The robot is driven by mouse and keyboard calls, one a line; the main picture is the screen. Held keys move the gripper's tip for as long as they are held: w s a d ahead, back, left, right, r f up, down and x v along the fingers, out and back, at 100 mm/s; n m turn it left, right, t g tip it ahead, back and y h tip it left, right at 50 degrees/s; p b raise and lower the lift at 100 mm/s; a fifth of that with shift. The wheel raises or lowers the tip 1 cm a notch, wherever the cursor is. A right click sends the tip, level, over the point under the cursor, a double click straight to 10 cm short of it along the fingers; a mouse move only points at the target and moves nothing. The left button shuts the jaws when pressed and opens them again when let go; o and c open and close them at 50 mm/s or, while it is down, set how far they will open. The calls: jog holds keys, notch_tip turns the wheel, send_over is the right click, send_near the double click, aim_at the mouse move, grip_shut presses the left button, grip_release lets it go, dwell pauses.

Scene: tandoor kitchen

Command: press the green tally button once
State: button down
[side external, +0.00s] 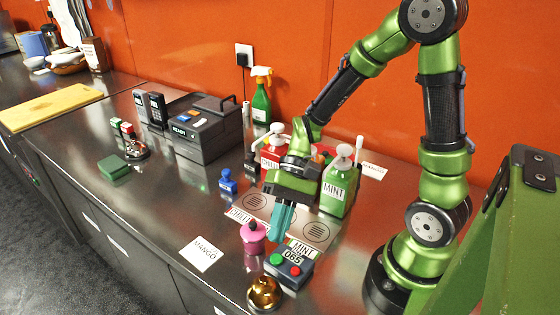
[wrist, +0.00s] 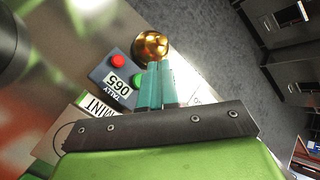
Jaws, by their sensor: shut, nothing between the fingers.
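In the wrist view the box (wrist: 104,84) shows the red button (wrist: 117,61) clear, and the green button (wrist: 138,82) partly hidden by a finger. My gripper (side external: 281,231) has teal fingers, shut and empty, pointing down above the counter behind the box. The fingertips (wrist: 158,66) overlap the green button's edge in the wrist view; contact is unclear.
A brass bell (side external: 264,293) stands in front of the box, and a pink pot (side external: 253,238) to its left. Green MINT bottle (side external: 338,185) and red bottle (side external: 273,152) stand behind my gripper.

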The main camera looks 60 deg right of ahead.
aim_at(279, 255)
jog(key=shift+f, duration=2.05)
dwell(0.5)
jog(key=shift+f, duration=0.4)
jog(key=shift+f, duration=0.45)
dwell(0.4)
dwell(0.4)
jog(key=shift+r, duration=0.9)
jog(key=shift+r, duration=2.5)
